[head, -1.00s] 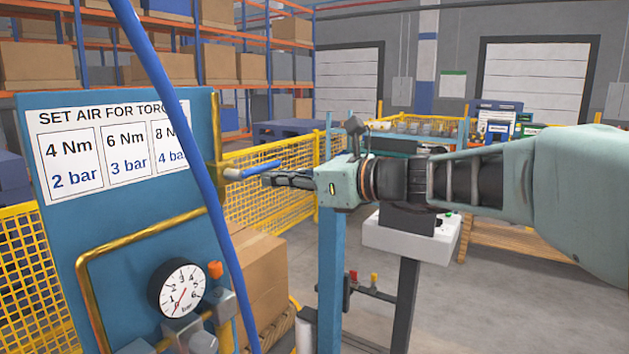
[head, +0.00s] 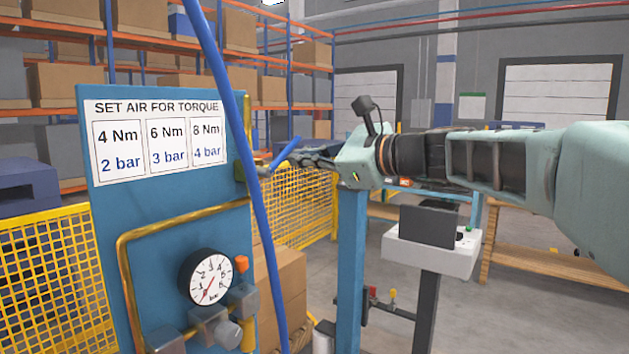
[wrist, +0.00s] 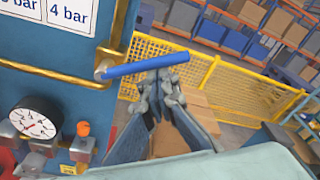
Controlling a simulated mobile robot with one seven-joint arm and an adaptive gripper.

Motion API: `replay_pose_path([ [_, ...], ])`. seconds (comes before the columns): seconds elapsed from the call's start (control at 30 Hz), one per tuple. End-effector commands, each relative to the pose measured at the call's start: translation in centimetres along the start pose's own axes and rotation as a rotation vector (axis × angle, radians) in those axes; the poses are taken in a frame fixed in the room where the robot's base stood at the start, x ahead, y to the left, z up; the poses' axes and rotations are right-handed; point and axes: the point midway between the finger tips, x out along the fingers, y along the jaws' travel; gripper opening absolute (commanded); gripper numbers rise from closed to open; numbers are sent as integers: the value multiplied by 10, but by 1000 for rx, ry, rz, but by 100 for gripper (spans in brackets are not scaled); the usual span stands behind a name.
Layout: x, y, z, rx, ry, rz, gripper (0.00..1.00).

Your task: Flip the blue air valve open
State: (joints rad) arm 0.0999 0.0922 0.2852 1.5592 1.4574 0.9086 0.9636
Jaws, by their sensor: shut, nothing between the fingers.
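The blue air valve's lever (head: 284,154) sits at the right edge of the blue panel (head: 170,225), on a brass fitting. In the head view it slants up to the right. It also shows in the wrist view (wrist: 150,65), reaching out across the front of my fingers. My gripper (head: 297,159) is shut and empty, with its fingertips just below and beside the lever. In the wrist view the fingertips (wrist: 161,84) are close under the lever; whether they touch it I cannot tell.
A round pressure gauge (head: 206,278) with its red needle pointing lower left sits low on the panel. A blue hose (head: 245,150) hangs in front of the panel. A yellow mesh fence (head: 300,205) and cardboard boxes (head: 283,300) stand behind.

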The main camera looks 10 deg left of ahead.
Motion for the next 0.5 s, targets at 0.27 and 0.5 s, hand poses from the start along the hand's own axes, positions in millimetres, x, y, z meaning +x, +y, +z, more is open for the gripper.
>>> replay_pose_path([
  [0.27, -2, 1, 15, -267, -4, -38, 0],
  [0.5, -4, 4, 31, -492, -5, -69, 0],
])
